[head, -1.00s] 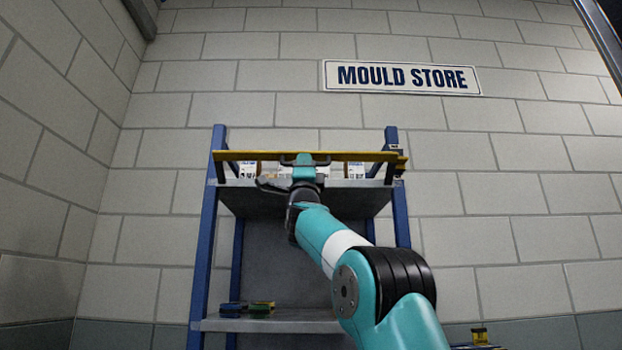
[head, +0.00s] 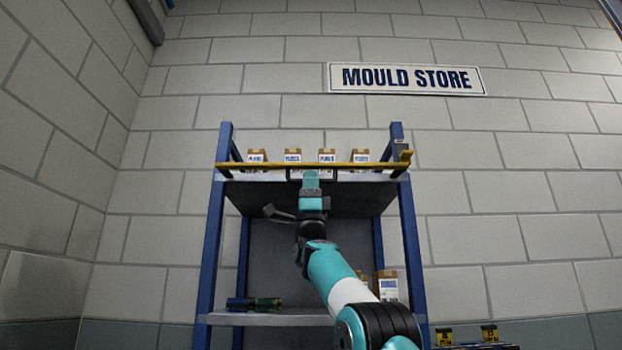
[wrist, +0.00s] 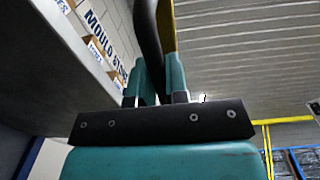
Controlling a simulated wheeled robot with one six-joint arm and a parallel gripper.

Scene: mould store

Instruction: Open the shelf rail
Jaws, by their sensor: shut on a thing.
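The shelf rail (head: 260,166) is a yellow bar across the front of the top shelf, between two blue posts. It sits just above the shelf's front edge, with several boxes showing over it. A dark handle (head: 334,174) is fixed at its middle. My gripper (head: 310,174) reaches up from below and is shut on the handle. In the wrist view, the dark handle (wrist: 148,40) runs between the fingers (wrist: 155,80), with the yellow rail (wrist: 168,35) close beside it. The fingers partly hide the grip.
Small labelled boxes (head: 293,157) stand in a row on the top shelf. The lower shelf (head: 270,319) holds dark blocks (head: 253,304) at left and boxes (head: 387,284) at right. Yellow-and-black items (head: 489,334) are at lower right.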

